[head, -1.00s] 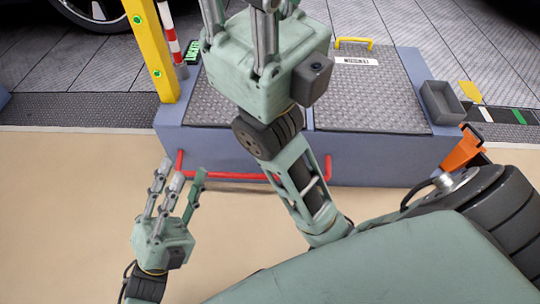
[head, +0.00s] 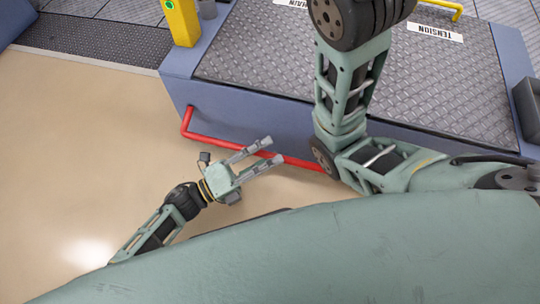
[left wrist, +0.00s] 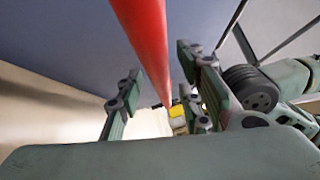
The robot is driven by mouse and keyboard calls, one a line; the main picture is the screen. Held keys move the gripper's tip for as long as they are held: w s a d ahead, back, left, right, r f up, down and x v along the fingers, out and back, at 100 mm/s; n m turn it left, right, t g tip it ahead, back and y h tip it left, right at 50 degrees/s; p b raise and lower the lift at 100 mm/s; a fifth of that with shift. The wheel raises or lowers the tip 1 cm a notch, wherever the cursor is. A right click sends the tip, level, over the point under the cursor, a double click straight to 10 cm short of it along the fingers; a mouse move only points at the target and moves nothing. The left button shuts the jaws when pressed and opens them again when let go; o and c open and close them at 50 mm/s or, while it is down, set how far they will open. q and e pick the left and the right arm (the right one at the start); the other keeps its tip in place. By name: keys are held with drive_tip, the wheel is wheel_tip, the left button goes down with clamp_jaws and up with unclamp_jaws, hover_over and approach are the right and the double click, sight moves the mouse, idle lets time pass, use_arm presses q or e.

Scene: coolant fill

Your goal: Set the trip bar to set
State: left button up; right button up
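The trip bar is a red rail (head: 212,140) running low along the front of the blue-grey platform, with a bend at its left end. My left gripper (head: 272,151) is open, its fingers reaching right beside the bar and partly overlapping it in the head view. In the left wrist view the bar (left wrist: 145,32) runs from the top down towards the space between the spread fingers (left wrist: 160,88). I cannot tell whether any finger touches it. My right arm crosses the bar's right part in the head view and hides it; my right gripper is out of the picture.
The platform (head: 250,85) has a ribbed metal top and a "TENSION" label (head: 435,32). A yellow post (head: 181,20) stands at its left corner. A grey bin (head: 528,108) is at the right edge. The beige floor (head: 80,130) on the left is clear.

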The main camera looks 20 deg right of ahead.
use_arm(q)
drive_tip(key=shift+w+d+r, duration=0.1)
drive_tip(key=shift+d, duration=0.35)
drive_tip(key=shift+c, duration=0.6)
clamp_jaws()
